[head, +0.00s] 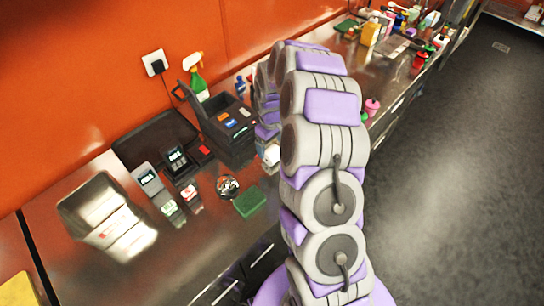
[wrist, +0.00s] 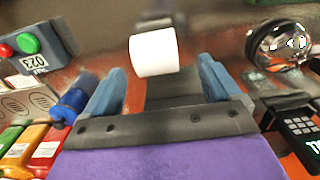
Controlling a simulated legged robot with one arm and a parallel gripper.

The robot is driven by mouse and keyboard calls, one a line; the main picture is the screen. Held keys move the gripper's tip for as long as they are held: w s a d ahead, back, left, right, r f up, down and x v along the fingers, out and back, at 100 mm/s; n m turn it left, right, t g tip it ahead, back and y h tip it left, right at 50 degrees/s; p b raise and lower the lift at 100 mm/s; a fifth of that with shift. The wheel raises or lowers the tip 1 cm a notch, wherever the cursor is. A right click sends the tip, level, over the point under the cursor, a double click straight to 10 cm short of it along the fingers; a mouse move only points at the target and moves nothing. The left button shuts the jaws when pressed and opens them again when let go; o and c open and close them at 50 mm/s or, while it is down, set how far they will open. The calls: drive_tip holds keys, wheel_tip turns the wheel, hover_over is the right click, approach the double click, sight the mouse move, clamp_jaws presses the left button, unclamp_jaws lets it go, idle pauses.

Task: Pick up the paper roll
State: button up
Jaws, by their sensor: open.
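The paper roll (wrist: 154,52) is a white cylinder in the wrist view, just beyond and between the blue fingertips of my gripper (wrist: 162,72). The fingers are spread apart, with the left and right fingers on either side of the roll's near end. I see no finger closed on it. In the head view a small white shape (head: 272,155) at the left edge of my arm may be the same roll. My arm hides most of that area and my gripper there.
The bell (wrist: 278,44) and a keypad (wrist: 300,125) are right in the wrist view. A button box (wrist: 32,50) is left.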

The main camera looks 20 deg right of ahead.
sight(272, 150)
drive_tip(key=f, duration=0.2)
drive_tip(key=f+b, duration=0.1)
drive_tip(key=f, duration=0.3)
drive_tip(key=shift+w+d+f, duration=0.1)
drive_tip(key=shift+d+f, duration=0.2)
drive_tip(key=shift+f, duration=0.05)
drive_tip(key=shift+r, duration=0.1)
drive_tip(key=c, duration=1.1)
drive_tip(key=shift+r, duration=0.1)
